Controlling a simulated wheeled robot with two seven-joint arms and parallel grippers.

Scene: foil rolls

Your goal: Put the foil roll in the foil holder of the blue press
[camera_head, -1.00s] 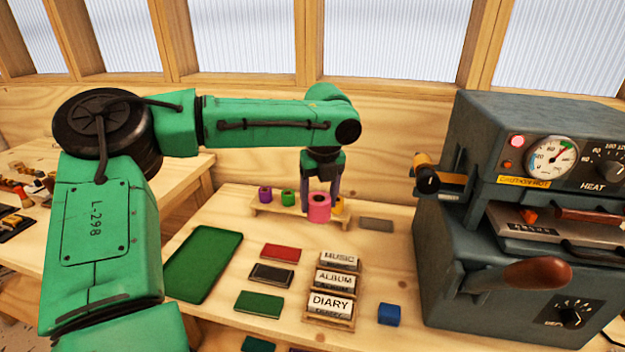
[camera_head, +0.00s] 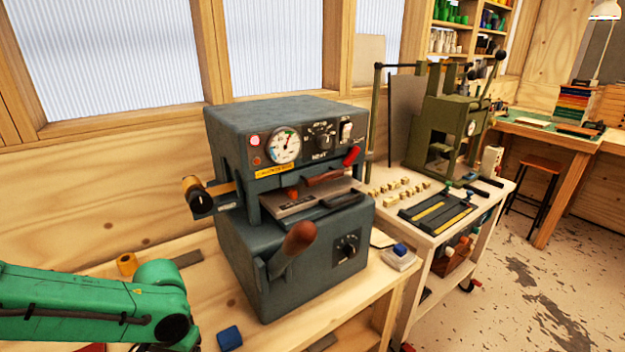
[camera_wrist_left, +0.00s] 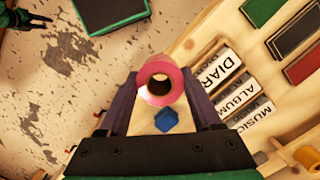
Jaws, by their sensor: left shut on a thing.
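My left gripper (camera_wrist_left: 160,105) is shut on the pink foil roll (camera_wrist_left: 161,76), whose open end faces the left wrist camera. In the head view my left forearm enters at the lower left; its gripper and the roll are out of frame. The blue press (camera_head: 290,190) is a dark blue-grey machine on the wooden bench. Its foil holder (camera_head: 201,196), on the press's left side, has a dark end and a yellow-orange band. The roll is away from it. What seems to be my right gripper (camera_wrist_left: 30,20) shows small at the left wrist view's corner, its fingers unclear.
A blue block (camera_head: 230,338) lies on the bench in front of the press. The press's brown-knobbed lever (camera_head: 298,238) juts forward. A yellow roll (camera_head: 127,264) and a grey bar (camera_head: 187,259) are left of the press. Labelled blocks (camera_wrist_left: 238,90) lie beside my left gripper.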

